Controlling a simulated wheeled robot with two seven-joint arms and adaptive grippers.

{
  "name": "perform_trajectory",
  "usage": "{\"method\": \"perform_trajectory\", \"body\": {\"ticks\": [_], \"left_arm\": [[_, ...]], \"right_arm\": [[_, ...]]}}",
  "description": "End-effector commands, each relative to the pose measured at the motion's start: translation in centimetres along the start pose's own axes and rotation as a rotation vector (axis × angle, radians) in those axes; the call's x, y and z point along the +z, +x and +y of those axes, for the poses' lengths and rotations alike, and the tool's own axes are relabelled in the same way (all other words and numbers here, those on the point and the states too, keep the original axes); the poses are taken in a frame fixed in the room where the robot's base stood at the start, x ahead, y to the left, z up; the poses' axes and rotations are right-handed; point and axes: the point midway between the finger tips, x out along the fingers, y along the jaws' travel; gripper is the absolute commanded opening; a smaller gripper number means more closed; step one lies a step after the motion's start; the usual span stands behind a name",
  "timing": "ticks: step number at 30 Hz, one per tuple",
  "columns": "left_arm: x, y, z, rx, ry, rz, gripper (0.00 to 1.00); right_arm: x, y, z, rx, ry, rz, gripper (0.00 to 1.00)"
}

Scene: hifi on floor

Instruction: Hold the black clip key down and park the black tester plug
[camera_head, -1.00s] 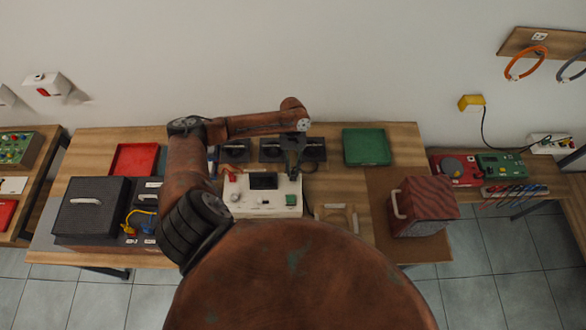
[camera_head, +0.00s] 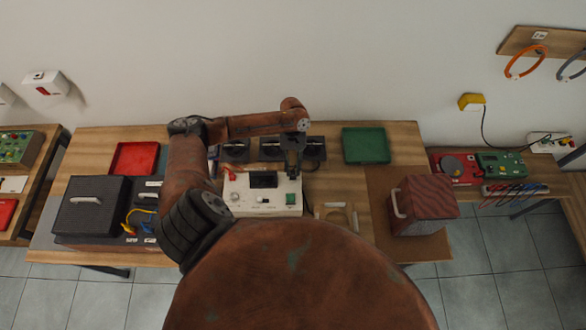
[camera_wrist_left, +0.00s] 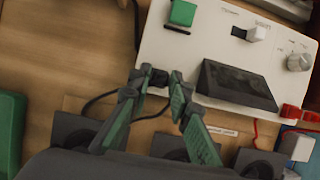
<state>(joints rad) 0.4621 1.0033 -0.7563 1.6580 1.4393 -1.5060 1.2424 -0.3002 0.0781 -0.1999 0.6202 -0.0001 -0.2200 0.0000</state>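My left gripper (camera_wrist_left: 156,85) points down at the back right corner of the white tester (camera_head: 266,209); it also shows in the head view (camera_head: 293,172). Its green-padded fingers are apart. The black tester plug (camera_wrist_left: 159,77) sits between the fingertips at the tester's edge, with a black cable running nearby. I see no clear grip on it. Black blocks stand behind the tester (camera_head: 272,149), also in the wrist view (camera_wrist_left: 75,130); I cannot tell a clip key on them. My right gripper is not in view.
A green tray (camera_head: 366,146) lies at the back right, a red tray (camera_head: 134,158) at the back left. A dark case (camera_head: 90,206) stands left, a red box with a handle (camera_head: 424,205) right. Red plugs (camera_wrist_left: 293,112) sit at the tester's other end.

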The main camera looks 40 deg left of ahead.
Motion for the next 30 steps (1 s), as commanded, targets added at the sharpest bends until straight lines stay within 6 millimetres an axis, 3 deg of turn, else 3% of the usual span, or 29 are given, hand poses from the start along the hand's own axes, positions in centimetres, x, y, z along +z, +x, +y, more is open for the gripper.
{"method": "perform_trajectory", "body": {"ticks": [6, 17, 30], "left_arm": [[0.0, 0.0, 0.0, 0.0, 0.0, 0.0, 0.35], [-0.1, -0.6, 0.0, 0.0, 0.0, 0.002, 0.35], [-0.1, -8.8, 0.0, 0.001, 0.0, 0.003, 0.35]], "right_arm": [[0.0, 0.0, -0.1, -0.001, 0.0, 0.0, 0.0], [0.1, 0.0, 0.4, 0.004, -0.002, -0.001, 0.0], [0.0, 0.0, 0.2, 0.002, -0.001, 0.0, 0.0]]}}
